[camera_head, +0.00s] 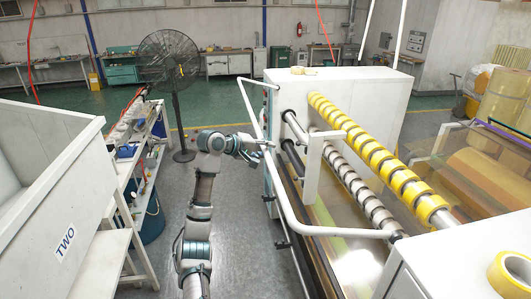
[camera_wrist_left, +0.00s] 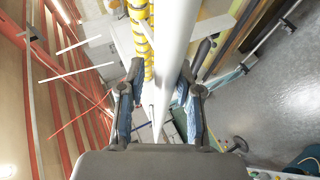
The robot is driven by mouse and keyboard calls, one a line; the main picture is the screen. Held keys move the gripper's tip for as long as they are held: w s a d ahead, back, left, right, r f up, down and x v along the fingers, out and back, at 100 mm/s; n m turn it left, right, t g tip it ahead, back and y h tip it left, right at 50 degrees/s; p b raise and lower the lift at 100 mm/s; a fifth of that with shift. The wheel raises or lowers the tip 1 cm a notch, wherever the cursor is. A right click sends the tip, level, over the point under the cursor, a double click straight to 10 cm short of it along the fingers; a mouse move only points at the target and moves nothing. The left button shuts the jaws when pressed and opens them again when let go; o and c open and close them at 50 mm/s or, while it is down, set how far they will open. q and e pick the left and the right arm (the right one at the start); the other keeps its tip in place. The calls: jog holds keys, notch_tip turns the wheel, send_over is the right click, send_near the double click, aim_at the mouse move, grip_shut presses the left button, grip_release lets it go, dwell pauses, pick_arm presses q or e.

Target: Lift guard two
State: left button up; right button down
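A white tubular guard bar (camera_head: 278,192) runs along the near side of the roll machine and bends right at its front end. My left gripper (camera_head: 262,146) is at this bar's left length, partway along it. In the left wrist view, the white bar (camera_wrist_left: 175,45) passes between the two spread fingers of my left gripper (camera_wrist_left: 158,100). The fingers look open, with room around the bar; whether one touches it is unclear. No number shows on this guard. My right gripper is not in view.
Yellow tape rolls (camera_head: 376,158) sit on a shaft beyond the guard. A white machine marked "TWO" (camera_head: 65,243) stands at left, beside a cluttered bench (camera_head: 128,130). A black fan (camera_head: 170,60) stands behind. Grey floor (camera_head: 238,235) is clear between the machines.

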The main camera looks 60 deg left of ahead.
pick_arm(q)
jog(key=shift+o, duration=0.6)
jog(key=shift+w+a+f, duration=0.15)
jog(key=shift+w+a, duration=0.05)
jog(key=shift+w, duration=0.05)
jog(key=shift+a+f, duration=0.1)
jog(key=v, duration=1.1)
jog(key=shift+s, duration=0.35)
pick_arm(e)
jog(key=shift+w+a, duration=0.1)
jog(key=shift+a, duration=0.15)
